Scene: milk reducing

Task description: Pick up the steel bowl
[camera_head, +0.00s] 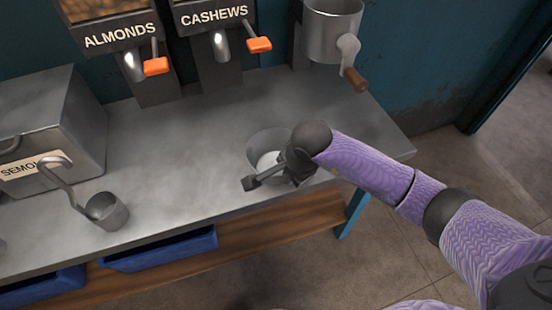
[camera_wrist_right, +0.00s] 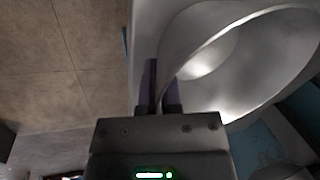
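The steel bowl (camera_head: 262,144) is a small grey metal bowl near the front edge of the steel counter, with a pale bright inside. My right gripper (camera_head: 272,176) is at its front right side and hides part of it. In the right wrist view the bowl (camera_wrist_right: 245,65) fills the upper right, its rim running down to the fingers. The two dark fingers of my right gripper (camera_wrist_right: 160,88) are close together, one outside and one inside the wall, with the rim between them. The bowl's underside is hidden, so I cannot tell if it touches the counter. My left gripper is not in view.
The counter (camera_head: 185,150) is clear around the bowl's left side. A ladle-like scoop (camera_head: 105,210) and a semolina bin (camera_head: 50,115) stand at left. Almond and cashew dispensers with orange handles (camera_head: 258,45) and a cranked metal grinder (camera_head: 330,30) are behind. Blue bins (camera_head: 165,250) sit below.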

